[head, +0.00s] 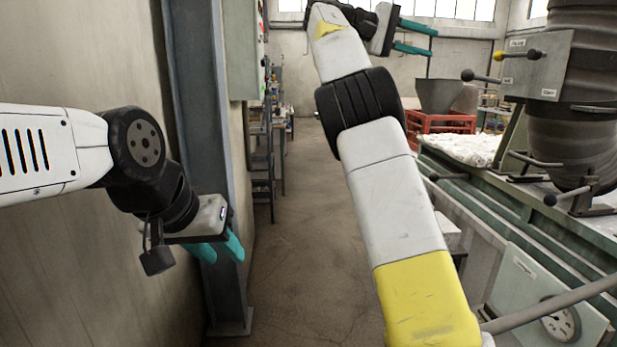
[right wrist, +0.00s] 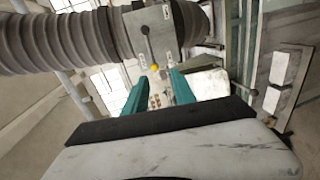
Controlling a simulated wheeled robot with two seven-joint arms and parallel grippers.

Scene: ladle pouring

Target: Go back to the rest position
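My left gripper (head: 222,250) hangs at the left in the head view, in front of a steel column. Its two teal fingers point down and stand apart with nothing between them. My right gripper (head: 434,43) is raised at the top of the head view, at the end of my outstretched right arm. Its teal fingers are apart and empty. The right wrist view also shows the right gripper (right wrist: 157,78) open, with the machine's panel and a yellow-knobbed lever (right wrist: 154,67) behind the fingers. I cannot make out a ladle in either view.
A green machine bench (head: 560,225) with a ribbed dark cylinder (head: 575,140) and several levers runs along the right. A grey hopper (head: 438,95) and red crate (head: 430,123) stand further back. A steel column (head: 205,110) is at the left. The floor (head: 295,240) between is clear.

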